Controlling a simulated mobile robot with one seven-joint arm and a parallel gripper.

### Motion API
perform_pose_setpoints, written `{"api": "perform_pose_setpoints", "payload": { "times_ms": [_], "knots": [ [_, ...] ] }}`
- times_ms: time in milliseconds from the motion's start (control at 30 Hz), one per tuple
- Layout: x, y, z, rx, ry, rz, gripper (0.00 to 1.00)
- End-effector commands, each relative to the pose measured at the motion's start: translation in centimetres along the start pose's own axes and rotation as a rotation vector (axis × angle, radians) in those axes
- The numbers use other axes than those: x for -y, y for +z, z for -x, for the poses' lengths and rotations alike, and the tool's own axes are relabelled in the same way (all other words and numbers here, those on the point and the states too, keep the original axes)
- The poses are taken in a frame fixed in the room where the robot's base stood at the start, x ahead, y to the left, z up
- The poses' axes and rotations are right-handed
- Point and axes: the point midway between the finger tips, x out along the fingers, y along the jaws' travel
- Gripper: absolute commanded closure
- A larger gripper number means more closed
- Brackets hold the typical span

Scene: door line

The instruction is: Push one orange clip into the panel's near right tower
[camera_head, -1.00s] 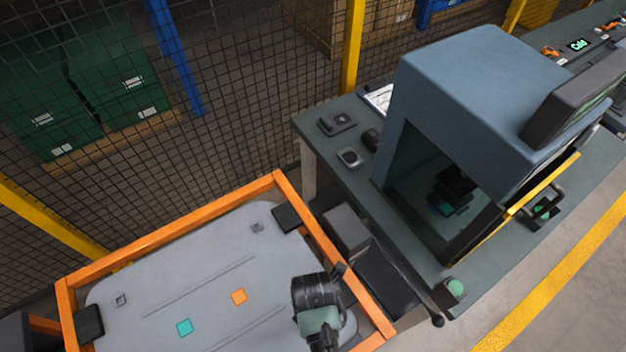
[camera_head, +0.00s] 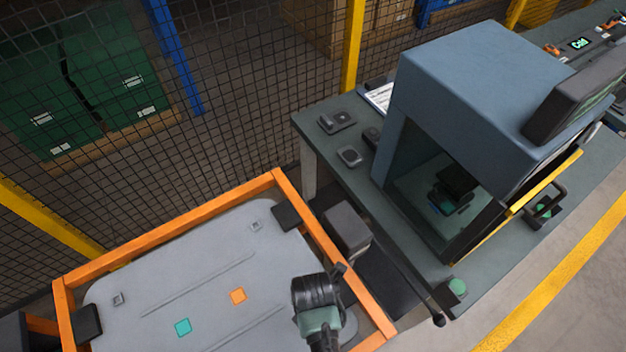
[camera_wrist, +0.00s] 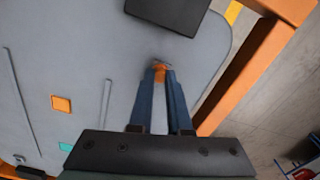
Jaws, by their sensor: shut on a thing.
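The grey panel (camera_head: 190,252) lies flat inside an orange frame (camera_head: 170,227). Two small grey towers stand on its far side, one at right (camera_head: 256,225) and one at left (camera_head: 118,298). My arm covers the near right part in the head view, and the fingertips are hidden there. In the wrist view my gripper (camera_wrist: 160,72) is shut on a small orange clip (camera_wrist: 160,68), held between the blue fingertips over the panel near its edge. A small grey shape shows just beyond the clip; I cannot tell whether the clip touches or sits in the tower.
An orange square (camera_head: 237,296) and a teal square (camera_head: 183,327) mark the panel. Dark pads (camera_head: 295,216) sit at the frame. A bench (camera_head: 318,150) with a blue-grey machine (camera_head: 480,100) stands right, and a mesh fence (camera_head: 240,110) behind.

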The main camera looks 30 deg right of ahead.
Motion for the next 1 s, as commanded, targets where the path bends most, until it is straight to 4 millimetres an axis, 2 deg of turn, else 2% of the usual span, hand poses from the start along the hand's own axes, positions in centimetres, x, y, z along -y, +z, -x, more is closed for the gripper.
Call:
{"api": "perform_pose_setpoints", "payload": {
  "times_ms": [200, 233, 400, 767, 867, 1000],
  "knots": [
    [0.1, -0.1, -0.2, -0.004, -0.004, 0.001, 1.00],
    [0.1, -0.2, -0.2, -0.004, -0.004, 0.001, 0.80],
    [0.2, -0.2, -0.2, -0.004, -0.005, 0.001, 0.50],
    [0.1, -0.1, 0.1, -0.002, -0.001, 0.000, 0.49],
    [0.0, 0.0, 0.9, -0.001, 0.000, 0.001, 0.49],
    [0.0, 0.0, 3.0, 0.001, 0.002, 0.001, 0.49]
  ]
}}
